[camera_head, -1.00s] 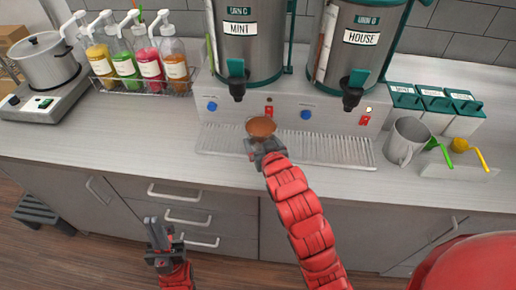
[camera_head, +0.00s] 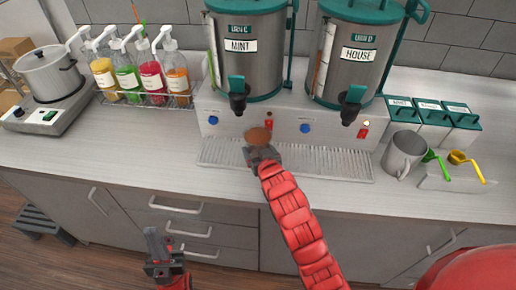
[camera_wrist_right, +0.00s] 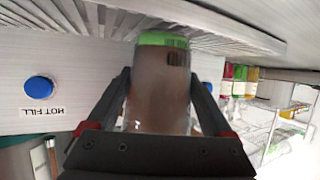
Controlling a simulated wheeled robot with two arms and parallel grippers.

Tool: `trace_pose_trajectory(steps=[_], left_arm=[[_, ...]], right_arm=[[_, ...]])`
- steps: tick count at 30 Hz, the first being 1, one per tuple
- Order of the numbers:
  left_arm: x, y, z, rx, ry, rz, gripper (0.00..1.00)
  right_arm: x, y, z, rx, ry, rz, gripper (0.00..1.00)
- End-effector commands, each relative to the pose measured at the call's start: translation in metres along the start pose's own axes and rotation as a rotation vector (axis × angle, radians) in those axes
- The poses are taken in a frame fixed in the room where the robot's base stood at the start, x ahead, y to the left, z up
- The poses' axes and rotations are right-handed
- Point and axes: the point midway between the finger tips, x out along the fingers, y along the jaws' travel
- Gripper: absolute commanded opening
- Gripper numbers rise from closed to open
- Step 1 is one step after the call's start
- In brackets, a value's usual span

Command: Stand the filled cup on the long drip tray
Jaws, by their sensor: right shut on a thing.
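The filled cup (camera_head: 258,134), with a brown drink in it, is held over the back part of the long drip tray (camera_head: 330,164), in front of the urn base. My right gripper (camera_head: 262,154) is shut on it. In the right wrist view, which is upside down, the clear cup (camera_wrist_right: 160,95) is between both fingers, with a green band at its base end towards the tray slats (camera_wrist_right: 225,22). I cannot tell whether the base touches the tray. My left gripper (camera_head: 158,250) looks open and empty, low in front of the drawers.
The MINT urn (camera_head: 245,60) and HOUSE urn (camera_head: 350,65) stand behind the tray with taps overhanging. A grey pitcher (camera_head: 402,153) and scoops (camera_head: 462,160) are at the right. Syrup bottles (camera_head: 128,75) and a pot (camera_head: 52,75) are at the left.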

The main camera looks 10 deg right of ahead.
Motion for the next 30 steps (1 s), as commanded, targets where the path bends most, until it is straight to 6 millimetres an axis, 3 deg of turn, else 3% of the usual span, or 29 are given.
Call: trace_pose_trajectory(steps=[3,4,6,17,29,30], left_arm=[[-0.004,0.0,0.001,0.0,0.0,0.0,0.0],[-0.003,0.0,0.001,0.0,0.0,0.0,0.0],[-0.002,0.0,0.0,0.0,0.0,0.0,0.0],[-0.003,0.0,0.001,0.0,0.0,0.0,0.0],[-0.025,0.001,0.004,0.0,0.0,0.0,0.0],[-0.002,0.0,0.001,0.0,-0.001,0.0,0.0]], right_arm=[[0.002,0.0,0.003,0.0,0.003,0.0,0.31],[0.001,0.0,0.002,0.0,0.002,0.0,0.9],[0.001,0.0,0.001,0.0,0.002,0.0,1.0],[-0.004,0.0,0.001,0.0,0.001,0.0,1.0],[-0.062,0.001,0.002,0.0,0.002,0.001,1.0],[-0.072,0.0,-0.007,0.0,-0.005,0.001,1.0]])
